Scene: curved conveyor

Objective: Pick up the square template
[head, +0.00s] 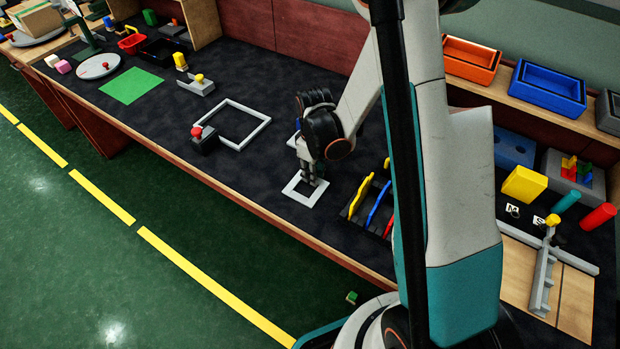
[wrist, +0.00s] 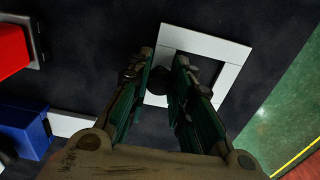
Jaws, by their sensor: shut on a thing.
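The square template, a small flat white square frame (head: 299,203), is near the front edge of the dark worktop in the head view. In the wrist view the white frame (wrist: 210,43) shows at upper middle, with dark surface through its opening. My gripper (head: 312,181) points down at it, with its fingertips at one side of the frame. In the wrist view my gripper (wrist: 165,62) has one finger on each side of one bar of the frame and is shut on it. The fingers hide part of that bar. I cannot tell whether the frame touches the worktop.
A larger grey square frame (head: 231,125) lies to the left, with a red-topped dark block (head: 204,137) at its corner. A rack with yellow, blue and red handles (head: 378,203) stands close on the right. A blue block (wrist: 23,128) shows in the wrist view.

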